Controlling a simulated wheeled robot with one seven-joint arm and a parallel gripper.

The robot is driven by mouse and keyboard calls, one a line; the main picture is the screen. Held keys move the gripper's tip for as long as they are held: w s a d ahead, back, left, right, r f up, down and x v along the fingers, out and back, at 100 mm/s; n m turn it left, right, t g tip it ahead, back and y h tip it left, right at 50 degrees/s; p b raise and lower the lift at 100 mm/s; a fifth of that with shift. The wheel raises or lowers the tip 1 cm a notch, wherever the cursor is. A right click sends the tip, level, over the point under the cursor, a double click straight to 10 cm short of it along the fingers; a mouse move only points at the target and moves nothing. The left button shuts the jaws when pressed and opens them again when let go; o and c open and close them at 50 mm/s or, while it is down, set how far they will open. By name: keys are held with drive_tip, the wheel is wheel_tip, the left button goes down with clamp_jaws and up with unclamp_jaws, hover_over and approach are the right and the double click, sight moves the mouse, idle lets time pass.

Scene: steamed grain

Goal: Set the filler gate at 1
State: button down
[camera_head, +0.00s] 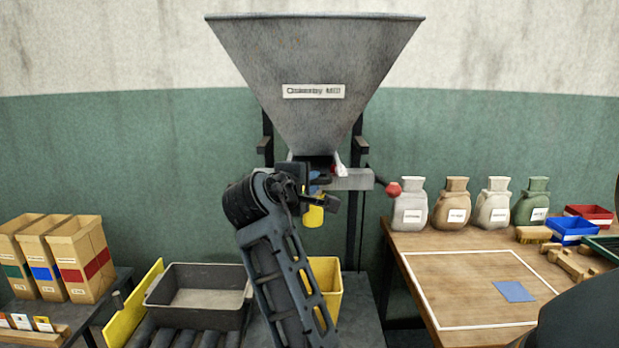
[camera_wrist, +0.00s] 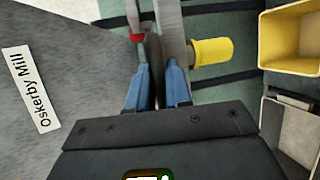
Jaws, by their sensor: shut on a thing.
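The filler is a grey hopper (camera_head: 315,75) labelled Oskerby Mill, and its side shows in the wrist view (camera_wrist: 75,55). A yellow spout (camera_head: 313,215) hangs under its outlet and also shows in the wrist view (camera_wrist: 211,51). My gripper (camera_head: 319,182) is at the gate just below the hopper. In the wrist view its blue fingers (camera_wrist: 160,75) are shut on a dark, narrow piece (camera_wrist: 153,47), apparently the gate's handle. A small red part (camera_wrist: 137,37) shows beside it. My arm hides part of the gate, and I cannot read any gate scale or setting.
A lever with a red knob (camera_head: 394,189) sticks out right of the hopper. Below are a grey tray (camera_head: 197,318) and a yellow bin (camera_head: 325,266). Several sacks (camera_head: 410,209) stand on the right table (camera_head: 415,248). Cartons (camera_head: 78,258) stand at left.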

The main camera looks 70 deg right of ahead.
drive_tip(key=shift+s+a, duration=0.2)
drive_tip(key=shift+a, duration=0.35)
drive_tip(key=c, duration=1.1)
unclamp_jaws()
drive_tip(key=shift+a+r, duration=0.25)
drive_tip(key=shift+a, duration=1)
drive_tip(key=shift+a+r, duration=0.25)
drive_tip(key=shift+a, duration=1.05)
drive_tip(key=shift+a+r, duration=0.25)
drive_tip(key=shift+a, duration=1)
drive_tip(key=shift+w+f, duration=0.1)
drive_tip(key=shift+f, duration=0.05)
